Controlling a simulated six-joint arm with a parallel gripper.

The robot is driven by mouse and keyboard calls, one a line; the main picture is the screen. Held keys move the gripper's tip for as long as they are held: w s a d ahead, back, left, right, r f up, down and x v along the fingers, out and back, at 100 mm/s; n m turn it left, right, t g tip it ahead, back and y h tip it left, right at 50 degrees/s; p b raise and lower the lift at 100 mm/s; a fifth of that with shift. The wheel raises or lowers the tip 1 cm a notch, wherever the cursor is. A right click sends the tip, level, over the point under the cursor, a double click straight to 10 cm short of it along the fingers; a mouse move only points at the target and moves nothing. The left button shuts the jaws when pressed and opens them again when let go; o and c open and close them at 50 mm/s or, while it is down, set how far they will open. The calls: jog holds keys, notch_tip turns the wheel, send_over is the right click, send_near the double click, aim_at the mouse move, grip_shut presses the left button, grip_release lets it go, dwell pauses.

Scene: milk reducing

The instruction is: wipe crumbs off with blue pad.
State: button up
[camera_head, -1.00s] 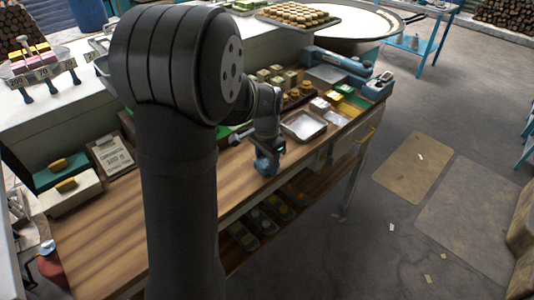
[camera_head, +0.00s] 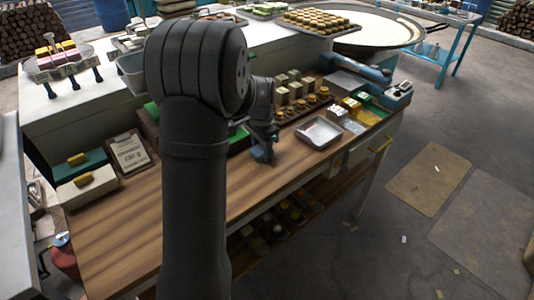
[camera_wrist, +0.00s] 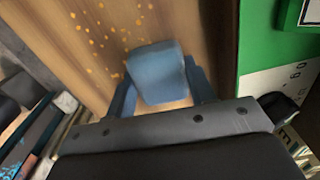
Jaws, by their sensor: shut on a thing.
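My gripper (camera_wrist: 160,97) is shut on the blue pad (camera_wrist: 157,72), which sits between its two blue fingers in the wrist view. In the head view my gripper (camera_head: 262,152) is low over the wooden counter (camera_head: 110,235), left of a metal tray. Whether the pad touches the wood is hard to tell. Several orange-yellow crumbs (camera_wrist: 100,25) lie scattered on the wood beyond and to the left of the pad in the wrist view. I cannot make out the crumbs in the head view.
The metal tray (camera_head: 319,132) stands just right of my gripper. Behind it are several blocks and jars (camera_head: 300,95). A clipboard (camera_head: 130,153) and two boxes with yellow handles lie at the counter's left. The counter's front edge is near, with a lower shelf (camera_head: 285,222) below.

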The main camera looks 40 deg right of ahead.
aim_at(247, 160)
jog(key=shift+w+a, duration=0.15)
jog(key=shift+w, duration=0.55)
jog(key=shift+s+a, duration=0.1)
jog(key=shift+a, duration=1.05)
jog(key=shift+s+d, duration=0.1)
jog(key=shift+s, duration=5.3)
jog(key=shift+a, duration=1.2)
jog(key=shift+w, duration=5.4)
jog(key=shift+w+r, duration=0.1)
jog(key=shift+r, duration=0.05)
notch_tip(247, 160, up, 8)
